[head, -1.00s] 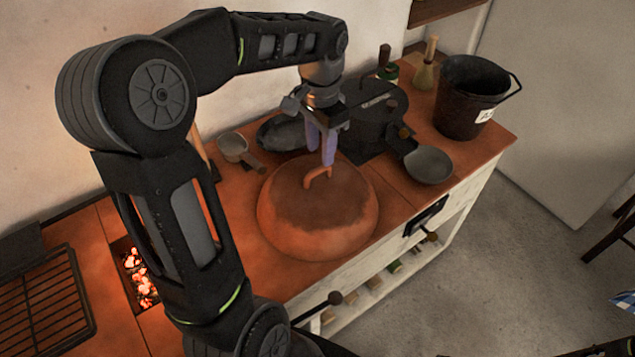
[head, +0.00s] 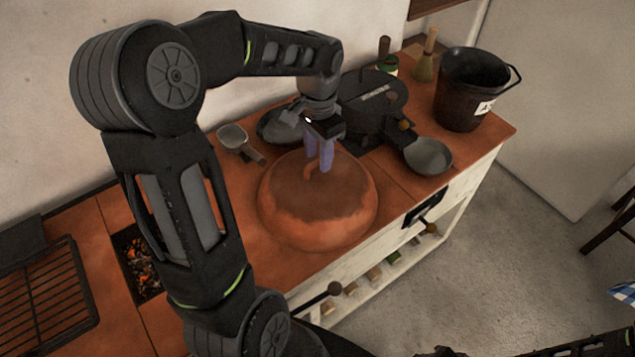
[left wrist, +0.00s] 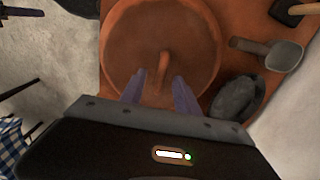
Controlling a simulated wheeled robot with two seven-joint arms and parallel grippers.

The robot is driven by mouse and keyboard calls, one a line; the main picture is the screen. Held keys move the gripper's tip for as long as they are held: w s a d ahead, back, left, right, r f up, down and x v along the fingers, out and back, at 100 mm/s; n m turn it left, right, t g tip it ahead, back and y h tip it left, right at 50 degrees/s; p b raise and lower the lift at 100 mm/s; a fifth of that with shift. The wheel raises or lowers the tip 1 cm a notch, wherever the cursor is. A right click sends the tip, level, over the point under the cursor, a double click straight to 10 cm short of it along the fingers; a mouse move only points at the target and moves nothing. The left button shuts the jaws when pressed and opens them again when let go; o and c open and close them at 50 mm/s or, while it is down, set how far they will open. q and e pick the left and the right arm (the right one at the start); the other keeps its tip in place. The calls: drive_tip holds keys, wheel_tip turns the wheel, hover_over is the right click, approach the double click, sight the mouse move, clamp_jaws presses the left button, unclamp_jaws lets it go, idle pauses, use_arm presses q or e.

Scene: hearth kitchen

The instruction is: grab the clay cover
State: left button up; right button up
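The clay cover (head: 318,215) is a round, orange-brown dome with a darker top and a loop handle (head: 309,171). It sits on the tiled counter. My left gripper (head: 319,163) points down at the handle, its two purple fingers apart. In the left wrist view the cover (left wrist: 125,45) lies ahead of the open fingers (left wrist: 160,84), and the handle (left wrist: 163,65) shows in line with the gap between them. I cannot tell whether a finger touches the handle. My right gripper is not recognisable; only dark arm parts show at the lower right edge of the head view.
A black bucket (head: 466,90) stands at the far right end. A grill rack (head: 45,300) and an ember pit (head: 140,265) lie to the left.

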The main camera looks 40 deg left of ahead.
sight(318, 160)
use_arm(q)
wheel_tip(318, 160, down, 3)
drive_tip(key=shift+a+f, duration=0.1)
idle(0.6)
clamp_jaws()
idle(1.2)
